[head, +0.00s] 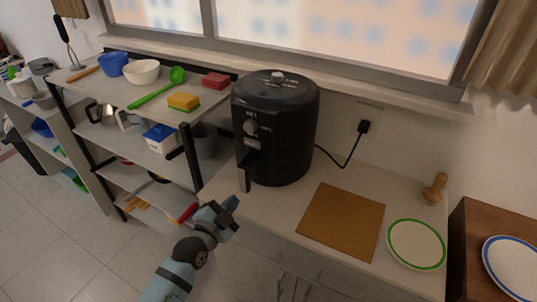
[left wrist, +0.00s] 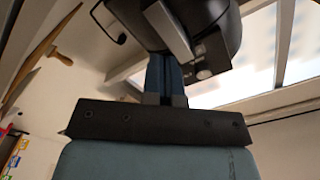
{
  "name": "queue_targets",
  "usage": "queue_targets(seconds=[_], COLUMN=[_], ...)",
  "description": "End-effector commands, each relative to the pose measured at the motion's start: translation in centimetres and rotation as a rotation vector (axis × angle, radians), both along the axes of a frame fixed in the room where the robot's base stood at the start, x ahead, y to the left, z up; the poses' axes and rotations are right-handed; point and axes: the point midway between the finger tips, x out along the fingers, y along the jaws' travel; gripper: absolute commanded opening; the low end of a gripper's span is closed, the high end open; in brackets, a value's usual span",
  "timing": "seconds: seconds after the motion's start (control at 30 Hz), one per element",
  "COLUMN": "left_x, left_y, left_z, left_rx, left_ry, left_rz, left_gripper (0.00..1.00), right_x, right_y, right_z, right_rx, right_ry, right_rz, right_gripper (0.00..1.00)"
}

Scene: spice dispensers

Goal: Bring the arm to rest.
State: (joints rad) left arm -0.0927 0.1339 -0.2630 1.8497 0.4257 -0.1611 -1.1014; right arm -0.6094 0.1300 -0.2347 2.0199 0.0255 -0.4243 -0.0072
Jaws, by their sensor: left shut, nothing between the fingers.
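My left gripper (head: 230,205) is at the front left edge of the counter, just below and in front of the black air fryer (head: 285,140). Its fingers look shut and empty. In the left wrist view the gripper (left wrist: 165,95) points toward the dark underside and grey handle of the air fryer (left wrist: 165,28), which fill the top middle. I cannot tell how wide the gap between them is. My right gripper is not in either view.
A brown board (head: 342,222), a green-rimmed plate (head: 416,244) and a wooden pestle-like tool (head: 434,188) are on the counter right of the air fryer. A shelf unit (head: 120,95) with bowls, a green ladle and sponges stands left. The floor (head: 45,225) at lower left is clear.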

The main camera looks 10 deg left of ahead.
Motion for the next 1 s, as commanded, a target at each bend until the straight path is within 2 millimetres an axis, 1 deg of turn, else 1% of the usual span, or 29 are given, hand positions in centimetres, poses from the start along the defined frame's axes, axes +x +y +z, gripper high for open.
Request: queue_targets(seconds=[0.27, 0.37, 0.47, 0.57, 0.6, 0.67, 0.7, 0.8, 0.9, 1.0], left_x=[0.0, -0.8, -3.7, -8.5, -10.6, -13.8, -15.7, -19.9, -22.6, -23.8], left_y=[0.0, 0.1, 0.3, 0.7, 0.9, 1.3, 1.6, 2.2, 2.6, 2.8], left_z=[0.0, -0.3, -1.4, -3.0, -3.6, -4.5, -4.9, -5.7, -6.2, -6.6], left_rx=[0.0, -0.019, -0.092, -0.208, -0.259, -0.333, -0.379, -0.476, -0.537, -0.567], left_ry=[0.0, 0.032, 0.139, 0.307, 0.377, 0.478, 0.538, 0.658, 0.73, 0.761], left_rz=[0.0, 0.002, 0.011, 0.044, 0.066, 0.105, 0.133, 0.206, 0.26, 0.287], left_gripper=[0.0, 0.0, 0.0, 0.0, 0.0, 0.0, 0.0, 0.0, 0.0, 0.0], right_x=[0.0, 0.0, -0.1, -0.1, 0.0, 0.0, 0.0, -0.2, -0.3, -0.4], right_y=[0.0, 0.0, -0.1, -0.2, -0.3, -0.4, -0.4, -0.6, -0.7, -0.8], right_z=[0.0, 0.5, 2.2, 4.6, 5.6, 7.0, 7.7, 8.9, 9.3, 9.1], right_rx=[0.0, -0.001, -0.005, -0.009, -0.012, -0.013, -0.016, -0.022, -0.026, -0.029], right_ry=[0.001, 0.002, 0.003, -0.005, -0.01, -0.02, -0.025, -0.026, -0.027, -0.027], right_rz=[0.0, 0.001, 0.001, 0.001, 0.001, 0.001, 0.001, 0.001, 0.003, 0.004], right_gripper=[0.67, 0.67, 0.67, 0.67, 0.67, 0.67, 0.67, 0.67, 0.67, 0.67])
